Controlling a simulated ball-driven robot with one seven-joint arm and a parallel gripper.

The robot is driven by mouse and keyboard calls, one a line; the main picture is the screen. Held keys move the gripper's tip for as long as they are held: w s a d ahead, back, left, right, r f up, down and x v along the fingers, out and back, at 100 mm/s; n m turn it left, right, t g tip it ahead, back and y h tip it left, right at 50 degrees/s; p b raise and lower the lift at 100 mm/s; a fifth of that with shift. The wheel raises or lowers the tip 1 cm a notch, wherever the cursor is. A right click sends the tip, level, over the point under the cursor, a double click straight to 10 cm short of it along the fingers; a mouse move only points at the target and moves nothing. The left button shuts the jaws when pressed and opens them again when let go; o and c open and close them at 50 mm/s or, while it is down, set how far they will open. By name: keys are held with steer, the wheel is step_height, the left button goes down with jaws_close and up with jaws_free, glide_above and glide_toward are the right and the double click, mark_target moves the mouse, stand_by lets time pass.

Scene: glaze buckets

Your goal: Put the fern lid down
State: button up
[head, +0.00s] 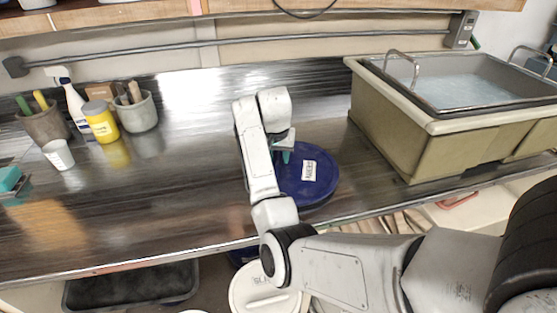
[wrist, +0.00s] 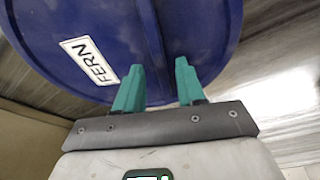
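The fern lid (head: 318,183) is a round, dark blue disc with a white label. It is over the steel counter, left of the tub. In the wrist view the lid (wrist: 200,30) fills the top of the picture, and its label reads FERN. My gripper (head: 284,150) is at the lid's upper left part. In the wrist view its two teal fingers (wrist: 157,75) stand either side of a raised blue bar on the lid and look closed on it. I cannot tell whether the lid touches the counter.
The steel counter (head: 190,190) has clear room left of my arm. A tan tub (head: 400,130) stands to the right. Cups, a spray bottle (head: 75,103) and a yellow jar (head: 101,122) stand at the back left. A white lid with a bar (head: 250,283) is below the counter's front edge.

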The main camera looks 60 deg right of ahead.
steer(key=v, duration=1)
steer(key=shift+s+f, duration=0.1)
